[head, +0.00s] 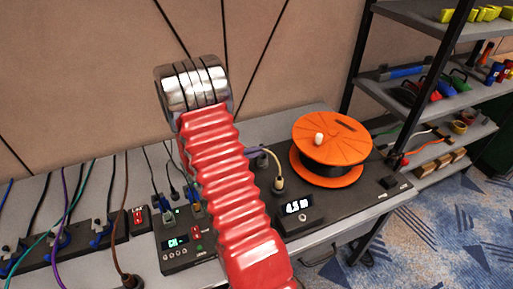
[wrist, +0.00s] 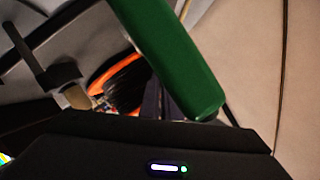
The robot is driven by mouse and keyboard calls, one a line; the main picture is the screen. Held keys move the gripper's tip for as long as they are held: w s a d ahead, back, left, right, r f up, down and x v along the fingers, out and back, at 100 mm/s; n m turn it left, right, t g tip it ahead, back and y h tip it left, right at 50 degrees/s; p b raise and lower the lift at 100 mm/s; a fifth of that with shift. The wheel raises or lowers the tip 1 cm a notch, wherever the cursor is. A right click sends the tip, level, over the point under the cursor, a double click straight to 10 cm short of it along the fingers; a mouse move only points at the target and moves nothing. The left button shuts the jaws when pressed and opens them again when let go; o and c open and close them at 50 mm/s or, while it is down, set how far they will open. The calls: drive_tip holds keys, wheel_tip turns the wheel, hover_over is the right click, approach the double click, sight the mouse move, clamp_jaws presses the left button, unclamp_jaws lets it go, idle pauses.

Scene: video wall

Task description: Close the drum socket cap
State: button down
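The cable drum (head: 335,136) has orange flanges, a dark core and a pale knob on top, and stands on a black base at the right end of the bench. Its orange flange (wrist: 118,82) also shows partly in the wrist view. I cannot make out the socket cap or whether it is open or shut. My red, ribbed arm rises left of the drum, its silver end well apart from it. My gripper's fingers are not discernible in the head view. In the wrist view a dark housing with a small light fills the bottom; I cannot make out the finger opening.
A shelf rack (head: 440,85) stands at the right. In the wrist view a thick green bar (wrist: 170,55) crosses close up.

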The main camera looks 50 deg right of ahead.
drive_tip(key=shift+s+a+f+m+h, duration=0.25)
drive_tip(key=shift+s+f+m+h, duration=0.25)
drive_tip(key=shift+m, duration=0.3)
drive_tip(key=shift+f, duration=0.15)
drive_tip(key=c, duration=2)
unclamp_jaws()
drive_tip(key=shift+t, duration=0.3)
drive_tip(key=v, duration=1.2)
drive_tip(key=shift+w, duration=0.1)
